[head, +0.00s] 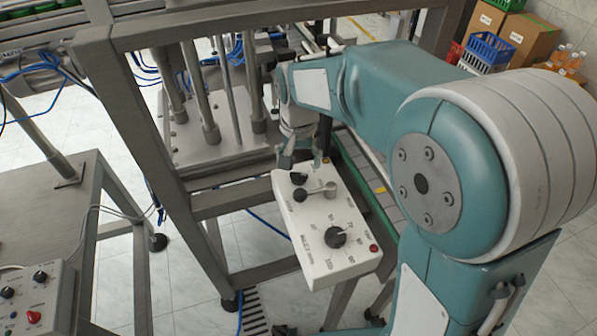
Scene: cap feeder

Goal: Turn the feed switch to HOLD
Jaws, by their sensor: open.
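A white control box (318,263) is mounted on the metal frame in the middle of the head view. On its face are a black knob (298,178) near the far end, a lever with a black ball end (300,195) and a grey hub, and a large black dial (335,237) ringed by marks. The lettering is too small to read, so I cannot tell which control is the feed switch or where it points. My gripper (304,161) is open and points down by the far end of the box, close to the black knob. Contact cannot be made out.
A small red button (373,248) is at the box's near right corner. Metal frame beams and posts (197,95) stand behind and left. A second control panel (35,300) with several knobs is at the lower left. Crates (487,50) and cardboard boxes (528,38) are at the back right.

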